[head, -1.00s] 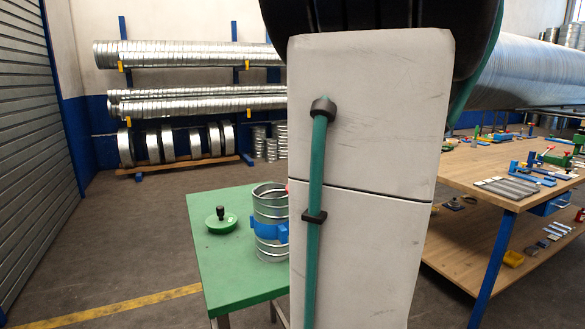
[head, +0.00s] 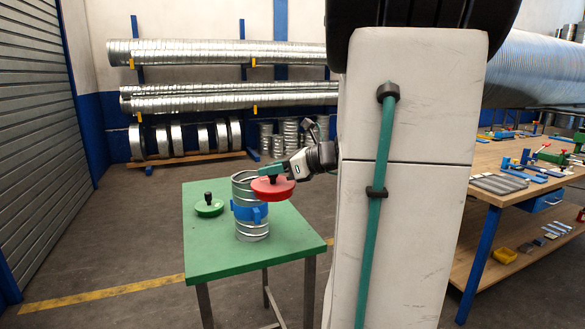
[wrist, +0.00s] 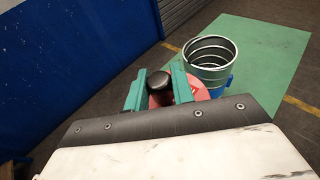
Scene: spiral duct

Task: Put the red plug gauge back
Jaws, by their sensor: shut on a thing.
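The red plug gauge (head: 272,189) is a red disc with a black knob. My gripper (head: 271,171) is shut on its knob. In the wrist view my gripper (wrist: 157,88) has its green fingers on either side of the black knob, with the red disc (wrist: 200,92) partly hidden below. The gauge is in the air beside the upper part of a short spiral duct piece (head: 251,231) and overlaps it in the head view. I cannot tell the gauge's exact height.
The duct piece has a blue clamp (head: 241,213) and stands on a green table (head: 218,243). A green plug gauge (head: 209,207) with a black knob lies left of it. A wooden workbench (head: 488,190) with tools stands at the right. Long ducts (head: 215,55) hang at the back.

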